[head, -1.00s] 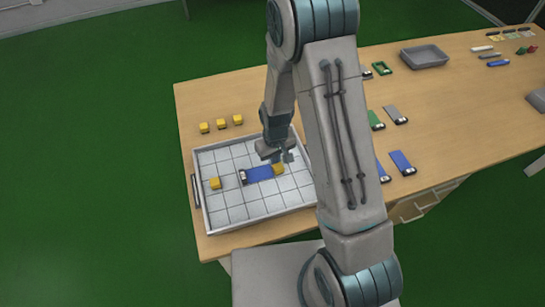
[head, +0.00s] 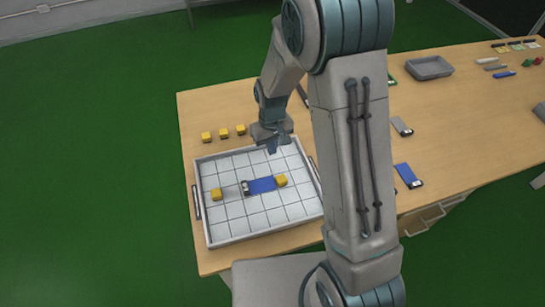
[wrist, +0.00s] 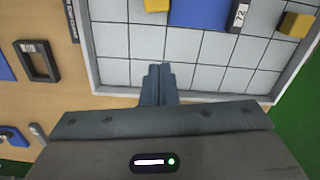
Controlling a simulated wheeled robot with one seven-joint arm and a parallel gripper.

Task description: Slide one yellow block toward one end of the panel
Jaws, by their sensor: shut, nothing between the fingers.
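A blue panel (head: 262,185) with a dark, labelled left end lies on the gridded white tray (head: 230,226). One yellow block (head: 281,181) sits at the panel's right end, touching it or nearly so. Another yellow block (head: 216,194) sits on the tray to the left, apart from the panel. My gripper (head: 272,147) is shut and empty above the tray's far side, behind the panel. In the wrist view my fingers (wrist: 158,72) are together over bare tray; the panel (wrist: 202,10) and both yellow blocks (wrist: 157,4) (wrist: 294,24) show only partly or near the top.
My arm hides part of the table. To the right are a blue panel (head: 408,175), a grey panel (head: 402,126) and a grey bin (head: 429,67). The tray has raised walls.

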